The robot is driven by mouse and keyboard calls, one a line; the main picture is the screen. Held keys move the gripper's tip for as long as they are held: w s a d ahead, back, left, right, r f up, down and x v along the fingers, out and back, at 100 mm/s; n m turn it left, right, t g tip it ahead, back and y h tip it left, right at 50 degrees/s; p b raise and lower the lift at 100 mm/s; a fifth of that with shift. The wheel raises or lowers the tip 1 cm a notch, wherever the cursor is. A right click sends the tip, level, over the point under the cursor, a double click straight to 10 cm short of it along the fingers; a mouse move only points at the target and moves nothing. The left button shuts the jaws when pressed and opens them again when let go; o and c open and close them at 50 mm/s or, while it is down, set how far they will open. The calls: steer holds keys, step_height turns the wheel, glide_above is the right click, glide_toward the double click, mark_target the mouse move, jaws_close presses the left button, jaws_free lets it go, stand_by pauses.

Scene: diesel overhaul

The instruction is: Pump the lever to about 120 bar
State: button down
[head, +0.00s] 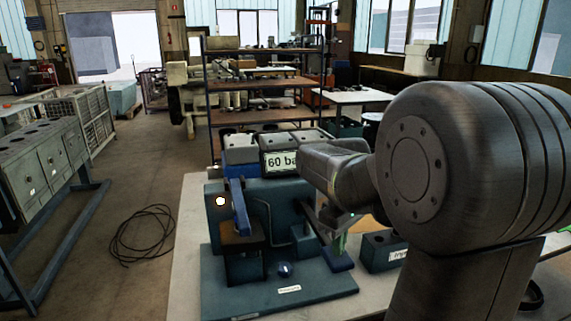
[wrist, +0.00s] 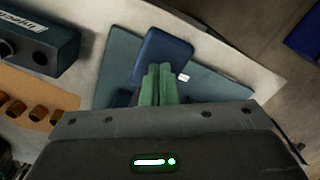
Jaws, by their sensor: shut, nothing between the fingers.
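A teal pump stand (head: 285,300) sits on the workbench in the head view. A sign on it reads "60 ba", with the rest hidden behind my arm (head: 280,162). A blue bar (head: 238,207) stands at its left side. A flat blue pad (head: 337,258), perhaps the lever's end, juts out at its right; it also shows in the wrist view (wrist: 163,48). My gripper (wrist: 158,72) is shut and empty, its green fingers over the pad's near edge. I cannot tell if they touch. The green fingertips show small in the head view (head: 341,243).
A teal box with a label (head: 380,252) stands right of the pump; in the wrist view its label starts "Inject" (wrist: 40,40). An orange-brown holder (wrist: 30,105) with round pieces is below it. Shelves (head: 265,85) stand behind. A coiled cable (head: 142,235) lies on the floor.

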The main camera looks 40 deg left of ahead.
mark_target(337, 261)
steer(key=shift+w+a+f+b, duration=0.1)
steer(key=shift+f+b, duration=1.35)
steer(key=shift+f, duration=1.3)
steer(key=r+p, duration=0.6)
steer(key=shift+s+d+r, duration=0.25)
steer(key=shift+d+r, duration=0.05)
steer(key=shift+r, duration=0.05)
step_height(337, 261, up, 4)
steer(key=p, duration=0.3)
steer(key=shift+r+p, duration=0.1)
steer(key=shift+p, duration=0.25)
